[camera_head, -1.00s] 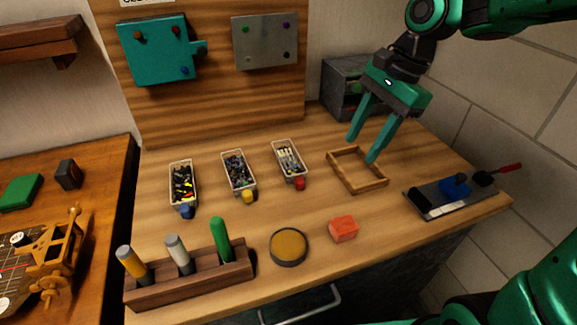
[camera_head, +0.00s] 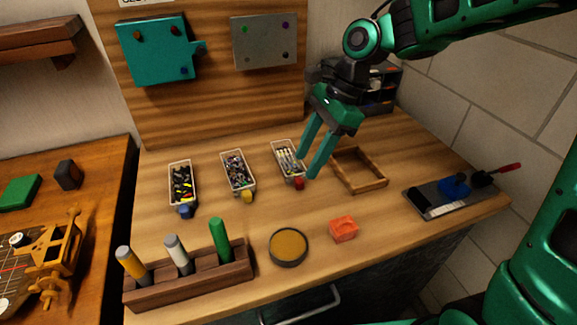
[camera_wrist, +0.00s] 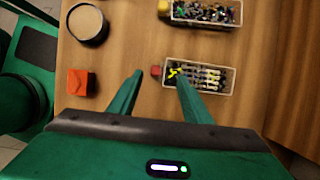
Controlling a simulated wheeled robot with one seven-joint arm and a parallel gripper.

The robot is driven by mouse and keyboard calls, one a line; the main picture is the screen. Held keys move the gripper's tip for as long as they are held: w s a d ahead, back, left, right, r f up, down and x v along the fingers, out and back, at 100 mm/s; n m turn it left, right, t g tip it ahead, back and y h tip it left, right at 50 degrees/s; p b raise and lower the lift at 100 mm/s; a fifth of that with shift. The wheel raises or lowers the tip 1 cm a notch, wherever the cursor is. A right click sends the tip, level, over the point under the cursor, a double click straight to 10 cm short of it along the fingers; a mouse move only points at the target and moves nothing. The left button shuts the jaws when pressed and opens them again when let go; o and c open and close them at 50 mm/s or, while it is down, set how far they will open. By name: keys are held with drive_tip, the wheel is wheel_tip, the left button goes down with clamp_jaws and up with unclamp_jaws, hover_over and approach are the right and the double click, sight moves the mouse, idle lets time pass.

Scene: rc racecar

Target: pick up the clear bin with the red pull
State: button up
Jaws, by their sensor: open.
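The clear bin with the red pull (camera_head: 285,150) stands on the wooden bench, rightmost of three small bins, filled with pale and dark small parts. Its red pull (camera_head: 299,184) faces the front of the bench. In the wrist view the bin (camera_wrist: 222,92) lies on its side of the picture beyond my fingertips, with the red pull (camera_wrist: 156,71) between them. My gripper (camera_head: 306,164) is open and empty, its fingers pointing down at the bin's front right. In the wrist view my gripper (camera_wrist: 160,73) has one finger overlapping the bin's pull end. Contact cannot be told.
Bins with a yellow pull (camera_head: 240,187) and a blue pull (camera_head: 183,197) stand to the left. An empty wooden frame (camera_head: 371,186) lies close right of my gripper. A red block (camera_head: 343,229), round tin (camera_head: 289,261) and marker rack (camera_head: 205,288) sit in front.

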sight(298, 178)
drive_tip(key=shift+x, duration=2.3)
drive_tip(key=shift+s, duration=0.15)
clamp_jaws()
drive_tip(key=shift+r, duration=0.15)
